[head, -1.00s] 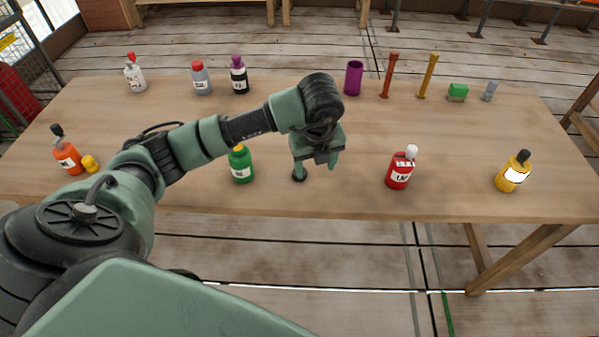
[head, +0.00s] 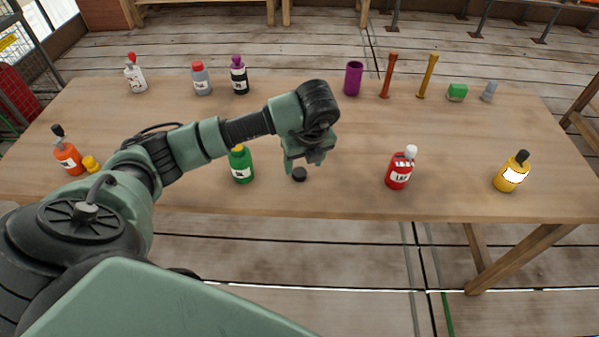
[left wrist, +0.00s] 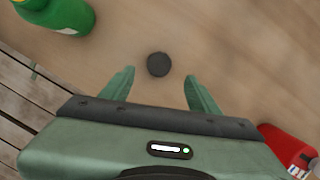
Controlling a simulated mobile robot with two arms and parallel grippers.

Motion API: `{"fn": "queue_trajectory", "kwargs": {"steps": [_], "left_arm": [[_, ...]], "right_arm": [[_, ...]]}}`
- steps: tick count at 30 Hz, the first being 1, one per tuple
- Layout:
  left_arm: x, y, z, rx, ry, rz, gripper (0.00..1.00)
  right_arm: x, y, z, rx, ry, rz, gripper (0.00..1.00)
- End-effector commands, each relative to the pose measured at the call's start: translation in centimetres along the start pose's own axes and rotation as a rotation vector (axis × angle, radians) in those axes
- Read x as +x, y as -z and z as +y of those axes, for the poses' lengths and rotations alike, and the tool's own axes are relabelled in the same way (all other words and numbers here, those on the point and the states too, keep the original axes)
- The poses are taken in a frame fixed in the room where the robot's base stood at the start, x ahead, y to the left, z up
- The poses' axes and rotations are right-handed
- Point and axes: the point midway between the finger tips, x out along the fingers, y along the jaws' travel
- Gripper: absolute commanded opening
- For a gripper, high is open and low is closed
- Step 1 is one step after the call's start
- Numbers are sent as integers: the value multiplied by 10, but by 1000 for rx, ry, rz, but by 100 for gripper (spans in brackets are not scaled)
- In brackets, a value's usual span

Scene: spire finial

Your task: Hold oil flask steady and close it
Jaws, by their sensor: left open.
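A green bottle (head: 241,166) with a white label stands upright near the table's front edge; its label is too small to read surely, so I cannot tell if it is the oil flask. Its yellowish top shows partly in the left wrist view (left wrist: 62,14). A round black cap (head: 299,174) lies on the table to its right. My left gripper (head: 304,166) is open and empty above the black cap. In the left wrist view the cap (left wrist: 159,64) lies just beyond the gap between the fingers (left wrist: 160,86), apart from both. My right gripper is not in view.
A red bottle (head: 398,171) and a yellow bottle (head: 512,175) stand to the right. An orange bottle (head: 68,158) and a small yellow object (head: 91,164) are at the left. Several bottles, a purple cup (head: 353,79) and posts line the back. The table (head: 450,150) is clear between.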

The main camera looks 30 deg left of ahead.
Motion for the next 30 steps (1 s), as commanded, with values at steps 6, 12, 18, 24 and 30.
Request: {"fn": "queue_trajectory", "kwargs": {"steps": [6, 12, 18, 24, 30], "left_arm": [[23, -5, 3, -1, -6, 3, 61], [48, -6, 2, 1, -1, 2, 61], [52, -6, 2, 1, 0, 0, 61], [52, -6, 2, 1, 0, 0, 58], [52, -6, 2, 1, 0, 0, 2]], "right_arm": [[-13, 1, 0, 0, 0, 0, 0], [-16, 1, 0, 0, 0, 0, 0], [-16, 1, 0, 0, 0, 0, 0], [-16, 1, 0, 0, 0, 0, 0], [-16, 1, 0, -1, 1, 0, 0]]}}
